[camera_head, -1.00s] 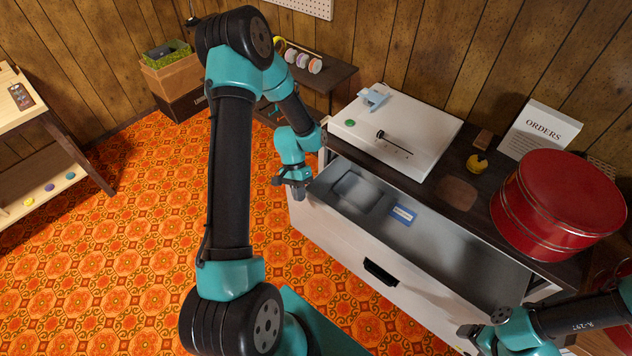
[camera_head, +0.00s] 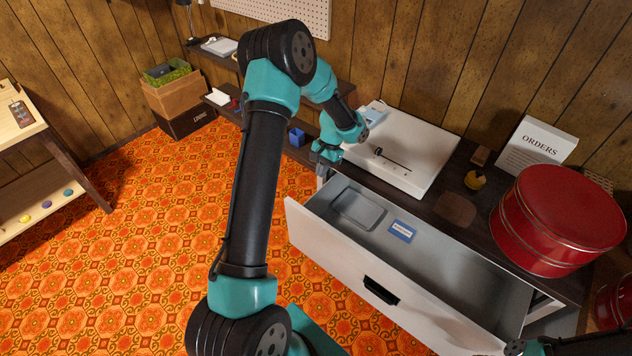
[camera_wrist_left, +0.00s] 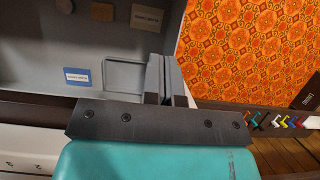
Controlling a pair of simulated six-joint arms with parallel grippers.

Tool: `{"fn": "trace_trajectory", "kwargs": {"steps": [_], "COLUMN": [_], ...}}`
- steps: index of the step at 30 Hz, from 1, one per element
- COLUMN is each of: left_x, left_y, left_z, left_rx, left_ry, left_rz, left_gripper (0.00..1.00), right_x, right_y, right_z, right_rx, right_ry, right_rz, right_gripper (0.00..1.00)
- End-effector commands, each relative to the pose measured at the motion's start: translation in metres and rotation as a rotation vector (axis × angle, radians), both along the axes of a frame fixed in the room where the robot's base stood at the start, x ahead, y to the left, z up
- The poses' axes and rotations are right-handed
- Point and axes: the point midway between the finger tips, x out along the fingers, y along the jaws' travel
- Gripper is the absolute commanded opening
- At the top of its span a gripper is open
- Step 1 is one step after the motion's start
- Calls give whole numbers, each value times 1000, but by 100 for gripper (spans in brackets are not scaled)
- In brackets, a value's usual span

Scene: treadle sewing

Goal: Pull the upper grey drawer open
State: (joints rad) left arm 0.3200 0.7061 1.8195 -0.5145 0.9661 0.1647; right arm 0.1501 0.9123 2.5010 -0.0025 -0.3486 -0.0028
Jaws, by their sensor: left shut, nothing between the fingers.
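The upper grey drawer (camera_head: 440,262) stands pulled out of the cabinet in the head view, its inside showing. Its pale front panel (camera_head: 335,262) has a black handle (camera_head: 381,290). A shallow grey tray (camera_head: 358,210) and a blue card (camera_head: 401,230) lie inside. My left gripper (camera_head: 322,168) is shut and empty near the drawer's rear left corner, off the handle. In the left wrist view its fingers (camera_wrist_left: 165,79) are together beside the grey tray (camera_wrist_left: 122,76). My right gripper (camera_head: 515,348) barely shows at the bottom edge; its jaws are not clear.
A dark shelf unit stands behind my left arm. Patterned orange floor (camera_head: 130,220) lies open at left.

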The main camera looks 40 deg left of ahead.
Motion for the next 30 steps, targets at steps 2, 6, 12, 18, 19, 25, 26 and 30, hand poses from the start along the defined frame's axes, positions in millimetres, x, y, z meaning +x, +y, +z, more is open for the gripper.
{"fn": "trace_trajectory", "kwargs": {"steps": [2, 6, 12, 18, 19, 25, 26, 30], "left_x": [-4, -12, -24, -38, -43, -67, -69, -74], "left_y": [0, -1, -1, -2, -2, -3, -3, -4], "left_z": [-8, -28, -59, -89, -86, -85, -86, -86], "left_rx": [0, -2, -2, -2, -1, -1, -1, 0], "left_ry": [3, 5, 4, 3, 2, 0, -1, -1], "left_rz": [0, -1, -1, 0, -1, 0, 0, -1], "left_gripper": [0, 0, 0, 0, 0, 0, 0, 0], "right_x": [0, 0, 0, 0, 0, 0, 0, 0], "right_y": [0, 0, 0, 0, 0, 0, 0, 0], "right_z": [0, 0, 0, 0, 0, 0, 0, 0], "right_rx": [0, 0, 0, 0, 0, 0, 0, 0], "right_ry": [0, 0, 0, 0, 0, 0, 0, 0], "right_rz": [0, 0, 0, 0, 0, 0, 0, 0], "right_gripper": [78, 78, 78, 78, 78, 78, 78, 78]}}
